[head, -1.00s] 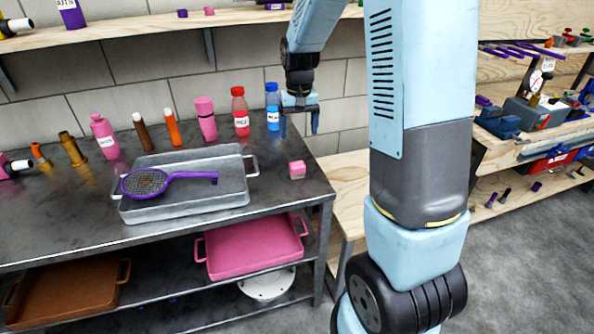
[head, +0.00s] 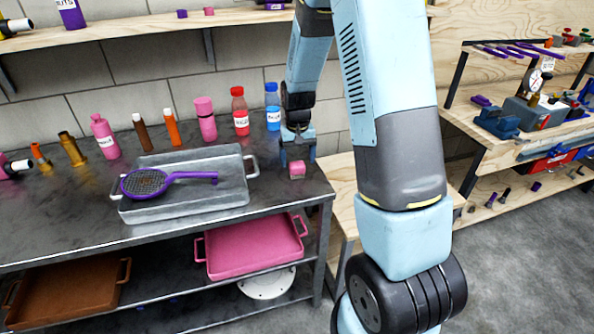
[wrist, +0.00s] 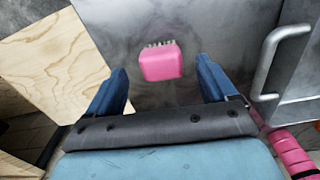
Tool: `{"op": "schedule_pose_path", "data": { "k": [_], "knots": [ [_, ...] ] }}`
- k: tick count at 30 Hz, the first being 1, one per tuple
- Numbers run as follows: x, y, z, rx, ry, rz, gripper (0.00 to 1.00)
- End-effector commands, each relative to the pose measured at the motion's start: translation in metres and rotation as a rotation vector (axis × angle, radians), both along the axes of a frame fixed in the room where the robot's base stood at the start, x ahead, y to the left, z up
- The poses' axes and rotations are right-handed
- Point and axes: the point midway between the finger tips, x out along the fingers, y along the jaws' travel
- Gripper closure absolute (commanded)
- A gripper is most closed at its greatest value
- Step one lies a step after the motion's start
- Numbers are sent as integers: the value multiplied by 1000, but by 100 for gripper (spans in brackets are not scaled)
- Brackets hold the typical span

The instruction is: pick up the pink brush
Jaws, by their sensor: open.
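The pink brush (head: 297,169) is a small block that stands on the dark metal table (head: 75,215) near its right edge. In the wrist view the brush (wrist: 162,63) shows a pink body with pale bristles along its far side. My gripper (head: 297,161) is above and around the brush in the head view. In the wrist view my gripper (wrist: 162,85) is open, with one blue finger to each side and the brush ahead between them. Nothing is held.
A red bottle (head: 240,112) and a blue bottle (head: 272,108) stand behind. A wooden bench (head: 345,200) lies to the right.

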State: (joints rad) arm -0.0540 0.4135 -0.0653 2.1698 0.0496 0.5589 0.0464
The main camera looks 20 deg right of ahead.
Motion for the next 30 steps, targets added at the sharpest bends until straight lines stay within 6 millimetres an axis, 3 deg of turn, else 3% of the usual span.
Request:
{"op": "schedule_pose_path", "data": {
  "k": [7, 17, 30],
  "knots": [
    [-1, 1, -33, -1, 3, 1, 15],
    [-1, 2, -38, 0, 1, 1, 15],
    [-1, 2, -38, 0, 1, 2, 55]
  ]
}}
